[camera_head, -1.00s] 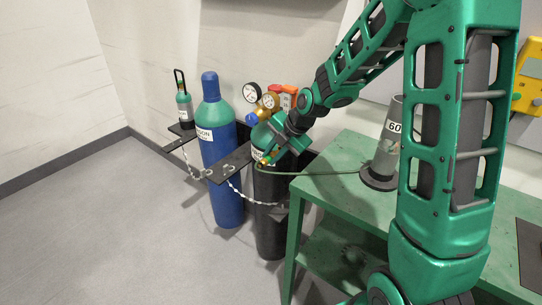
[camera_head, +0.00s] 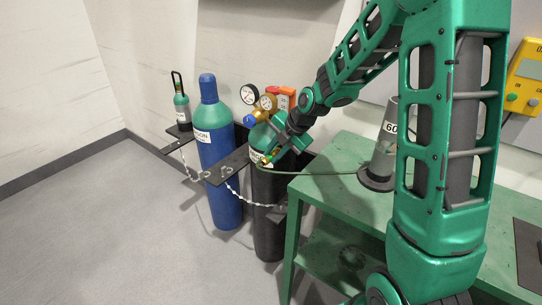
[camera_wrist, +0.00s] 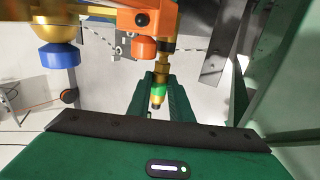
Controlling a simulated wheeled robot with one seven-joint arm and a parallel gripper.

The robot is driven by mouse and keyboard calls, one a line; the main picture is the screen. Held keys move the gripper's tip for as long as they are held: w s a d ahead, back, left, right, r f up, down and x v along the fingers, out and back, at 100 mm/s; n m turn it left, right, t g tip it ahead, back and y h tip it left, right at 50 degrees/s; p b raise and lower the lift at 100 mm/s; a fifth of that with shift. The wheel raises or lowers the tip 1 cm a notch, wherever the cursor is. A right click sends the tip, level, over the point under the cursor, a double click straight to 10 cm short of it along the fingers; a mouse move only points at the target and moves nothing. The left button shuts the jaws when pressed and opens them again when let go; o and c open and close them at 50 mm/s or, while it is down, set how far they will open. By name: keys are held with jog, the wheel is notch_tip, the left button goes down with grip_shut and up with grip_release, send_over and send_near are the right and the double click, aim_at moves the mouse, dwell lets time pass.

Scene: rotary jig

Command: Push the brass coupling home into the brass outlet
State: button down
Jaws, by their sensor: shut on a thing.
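My gripper (camera_wrist: 158,97) is shut on the brass coupling (camera_wrist: 158,90), which has a green band and a dark end and sits between the green fingers. The brass outlet (camera_wrist: 165,58) projects below the orange block in the wrist view, roughly in line with the coupling. The two look close or touching; I cannot tell whether the coupling is seated. There the outlet is hidden by the gripper.
A thin green hose (camera_head: 320,173) runs across the green bench (camera_head: 345,150) to a grey cone (camera_head: 385,150) marked 60. The regulator has gauges (camera_head: 250,94), an orange block (camera_head: 287,97) and a blue knob (camera_wrist: 60,55). A blue cylinder (camera_head: 218,165) and chains stand left.

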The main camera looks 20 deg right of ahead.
jog(key=shift+w+d, duration=0.5)
jog(key=shift+d, duration=0.2)
dwell(0.3)
jog(key=c, duration=1.5)
grip_release()
jog(key=v, duration=1)
jog(key=shift+s+d+r, duration=0.1)
jog(key=shift+r, duration=0.25)
